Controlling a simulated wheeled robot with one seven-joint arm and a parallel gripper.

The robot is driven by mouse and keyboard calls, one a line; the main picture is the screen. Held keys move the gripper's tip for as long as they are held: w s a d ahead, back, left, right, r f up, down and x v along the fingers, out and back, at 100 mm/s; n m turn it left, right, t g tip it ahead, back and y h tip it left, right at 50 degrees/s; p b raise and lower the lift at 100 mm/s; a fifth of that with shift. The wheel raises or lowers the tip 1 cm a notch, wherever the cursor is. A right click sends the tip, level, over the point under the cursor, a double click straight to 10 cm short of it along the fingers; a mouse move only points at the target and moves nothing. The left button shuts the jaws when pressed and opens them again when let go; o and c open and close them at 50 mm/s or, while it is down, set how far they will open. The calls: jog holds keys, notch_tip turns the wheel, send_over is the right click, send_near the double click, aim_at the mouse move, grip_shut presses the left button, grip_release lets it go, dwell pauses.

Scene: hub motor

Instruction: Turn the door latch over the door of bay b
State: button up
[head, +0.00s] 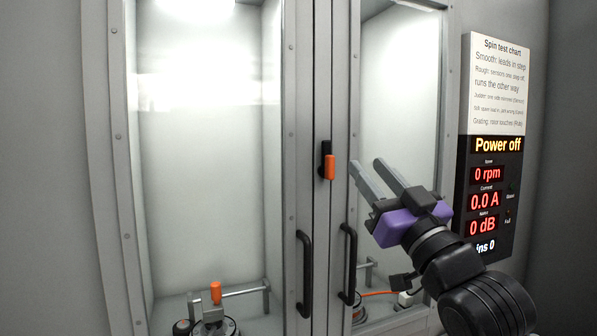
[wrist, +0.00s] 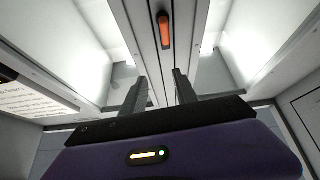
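The door latch (head: 330,167) has an orange grip on a black mount and sits on the frame between two glass doors. The grip hangs upright, pointing down, beside the right door's edge. In the wrist view the latch (wrist: 165,30) is straight ahead, beyond the fingertips. My gripper (head: 367,163) is to the right of the latch in the head view, its two grey fingers apart and nothing between them. It also shows open in the wrist view (wrist: 159,78). It does not touch the latch. No label tells which door is bay b.
Black handles stand on the left door (head: 304,273) and right door (head: 347,264), below the latch. Motor fixtures (head: 213,318) sit inside the bays. A chart and display panel (head: 490,185) reading "Power off" is on the right wall. Space before the doors looks clear.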

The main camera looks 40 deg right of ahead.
aim_at(332, 168)
jog(key=shift+m+g, duration=0.4)
jog(key=shift+g, duration=0.5)
jog(key=w, duration=0.3)
jog(key=w+p, duration=0.1)
jog(key=w, duration=0.2)
jog(key=w+p, duration=0.1)
jog(key=w, duration=0.2)
jog(key=shift+w+d+f, duration=0.2)
jog(key=shift+w+d, duration=0.1)
jog(key=shift+w, duration=0.05)
grip_shut()
